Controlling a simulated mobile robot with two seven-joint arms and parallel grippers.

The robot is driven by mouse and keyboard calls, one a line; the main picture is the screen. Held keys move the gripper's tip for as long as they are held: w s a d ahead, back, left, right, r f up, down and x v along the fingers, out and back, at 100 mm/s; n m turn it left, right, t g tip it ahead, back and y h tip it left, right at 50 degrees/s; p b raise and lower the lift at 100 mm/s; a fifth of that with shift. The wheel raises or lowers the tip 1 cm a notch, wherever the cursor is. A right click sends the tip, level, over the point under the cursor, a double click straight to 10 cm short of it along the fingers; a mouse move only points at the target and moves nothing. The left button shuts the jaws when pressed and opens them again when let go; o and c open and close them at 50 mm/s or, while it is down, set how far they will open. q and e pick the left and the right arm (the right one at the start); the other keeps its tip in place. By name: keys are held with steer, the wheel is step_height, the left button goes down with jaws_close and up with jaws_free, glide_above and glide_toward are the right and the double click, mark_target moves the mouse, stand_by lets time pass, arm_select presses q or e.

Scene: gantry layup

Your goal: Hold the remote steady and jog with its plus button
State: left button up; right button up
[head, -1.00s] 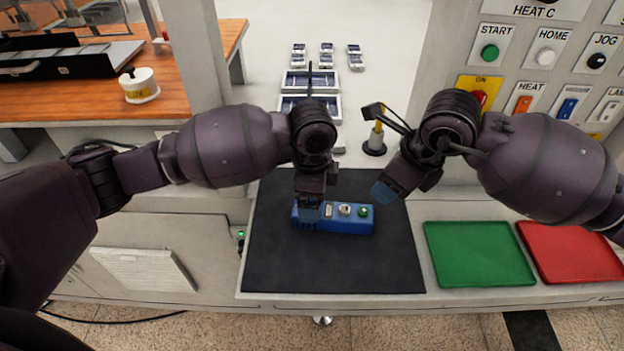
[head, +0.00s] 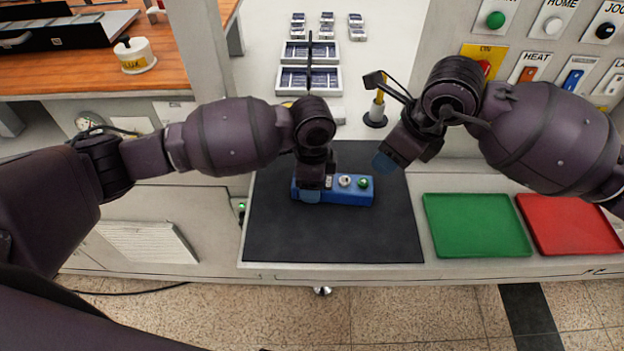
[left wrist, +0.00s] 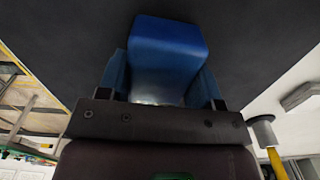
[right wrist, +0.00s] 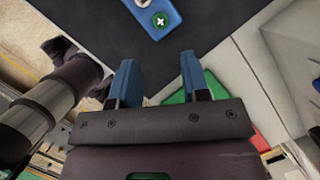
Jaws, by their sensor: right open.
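The blue remote (head: 355,197) lies on the black mat (head: 330,235), its long side running left to right. On its top are a pale switch, a white knob (head: 345,181) and, near its right end, a green button with a white plus (right wrist: 159,19). My left gripper (head: 310,193) is shut on the remote's left end; the left wrist view shows its fingers along both sides of the blue body (left wrist: 167,50). My right gripper (head: 384,163) is open and empty, above the mat just right of and behind the plus button. It also shows in the right wrist view (right wrist: 157,75).
A green tray (head: 478,248) and a red tray (head: 570,248) lie right of the mat. A dark stand with a yellow post (head: 378,105) stands behind my right gripper. A button panel (head: 545,50) rises at the right. Framed parts (head: 308,79) lie at the back.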

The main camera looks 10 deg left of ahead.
arm_select(q)
steer(key=c, duration=0.5)
arm_select(e)
jaws_close()
stand_by(1.3)
